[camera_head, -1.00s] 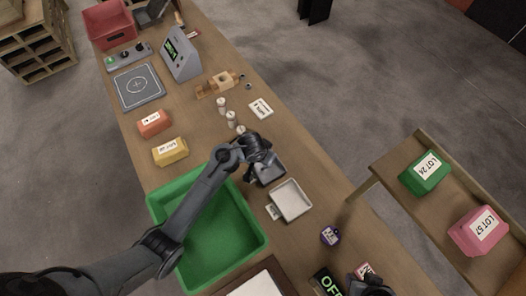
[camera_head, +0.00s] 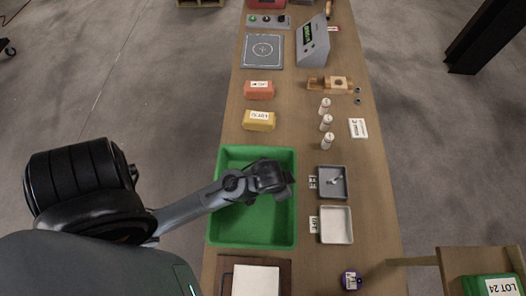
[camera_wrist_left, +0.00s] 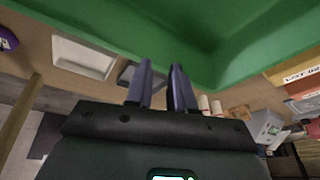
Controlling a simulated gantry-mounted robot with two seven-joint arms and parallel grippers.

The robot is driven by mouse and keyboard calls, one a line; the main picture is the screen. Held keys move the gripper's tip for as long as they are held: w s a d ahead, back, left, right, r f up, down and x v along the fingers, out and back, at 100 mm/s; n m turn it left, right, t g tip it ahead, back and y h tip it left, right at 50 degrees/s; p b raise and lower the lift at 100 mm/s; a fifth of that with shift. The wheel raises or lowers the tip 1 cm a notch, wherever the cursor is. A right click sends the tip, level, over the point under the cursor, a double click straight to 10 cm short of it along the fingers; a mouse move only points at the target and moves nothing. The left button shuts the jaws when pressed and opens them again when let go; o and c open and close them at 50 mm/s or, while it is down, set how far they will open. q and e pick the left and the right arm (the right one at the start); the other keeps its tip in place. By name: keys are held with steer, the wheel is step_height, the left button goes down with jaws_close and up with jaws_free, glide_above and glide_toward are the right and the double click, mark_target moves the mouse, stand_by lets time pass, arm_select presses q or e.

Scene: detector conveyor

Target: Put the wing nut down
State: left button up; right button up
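A small silvery piece, which looks like the wing nut (camera_head: 337,182), lies in the dark grey tray (camera_head: 323,192); it is too small to make out in detail. My left gripper (camera_head: 289,184) is over the right side of the green bin (camera_head: 229,241), to the left of the grey tray. In the left wrist view its two fingers (camera_wrist_left: 160,84) stand apart with nothing visible between them. The grey tray is partly hidden behind the fingers there. My right gripper is not in view.
A white tray (camera_head: 337,238) sits just below the grey one. White bottles (camera_head: 326,123), a yellow box (camera_head: 259,121) and an orange box (camera_head: 260,90) stand further back. The strip right of the trays is clear.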

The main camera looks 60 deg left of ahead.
arm_select(q)
steer(key=s+r, duration=0.3)
steer(key=s, duration=0.4)
steer(key=shift+s+a, duration=0.2)
steer(key=shift+a, duration=0.2)
